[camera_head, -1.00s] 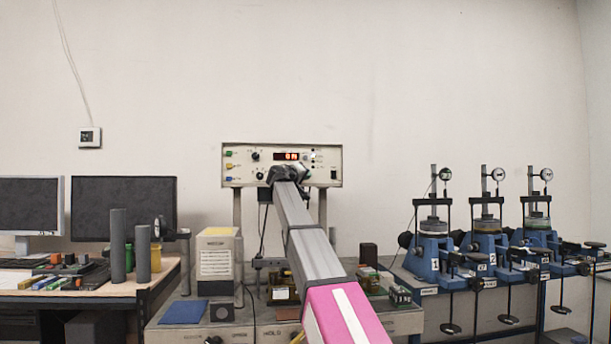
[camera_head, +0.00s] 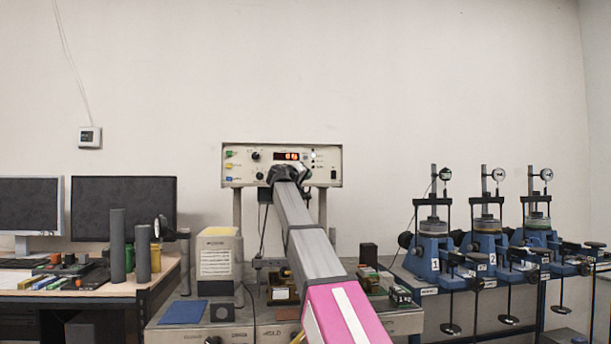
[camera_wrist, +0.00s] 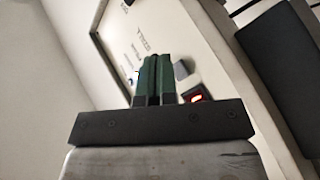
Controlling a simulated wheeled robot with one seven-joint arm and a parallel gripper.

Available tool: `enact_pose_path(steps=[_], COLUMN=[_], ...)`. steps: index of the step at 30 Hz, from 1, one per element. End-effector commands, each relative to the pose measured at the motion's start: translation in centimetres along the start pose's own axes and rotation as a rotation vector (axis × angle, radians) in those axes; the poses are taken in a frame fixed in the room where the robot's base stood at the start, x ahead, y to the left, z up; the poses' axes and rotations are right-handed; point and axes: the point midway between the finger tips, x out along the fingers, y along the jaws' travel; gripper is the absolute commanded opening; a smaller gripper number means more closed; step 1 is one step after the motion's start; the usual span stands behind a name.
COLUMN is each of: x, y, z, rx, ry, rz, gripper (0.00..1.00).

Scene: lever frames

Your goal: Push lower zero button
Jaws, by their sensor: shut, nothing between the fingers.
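A cream control panel (camera_head: 240,154) with a red digital display (camera_head: 287,156), knobs and small coloured buttons stands raised against the back wall. My gripper (camera_head: 290,170) is in front of the panel's lower middle and covers part of its face. In the wrist view my gripper (camera_wrist: 154,60) has its two dark green fingers together, empty, with the tips close to the panel face (camera_wrist: 122,32). Whether they touch it I cannot tell. A small red-lit part (camera_wrist: 197,94) shows just right of the fingers. The lower zero button cannot be made out; the gripper may hide it.
Below the panel is a bench with a beige box (camera_head: 218,262), a blue pad (camera_head: 183,312) and small devices. Blue test stands (camera_head: 430,255) with dial gauges stand at right. Monitors (camera_head: 124,207) and grey cylinders (camera_head: 118,245) are at left. The wall above is clear.

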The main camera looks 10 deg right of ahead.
Motion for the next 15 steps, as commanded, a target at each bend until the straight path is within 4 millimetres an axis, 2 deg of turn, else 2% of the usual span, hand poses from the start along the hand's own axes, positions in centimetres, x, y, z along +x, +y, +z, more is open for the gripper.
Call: enact_pose_path(steps=[15], x=[-3.0], y=[2.1], z=[2.3], rx=[0.0], ry=[0.0], rz=[0.0], gripper=[0.0])
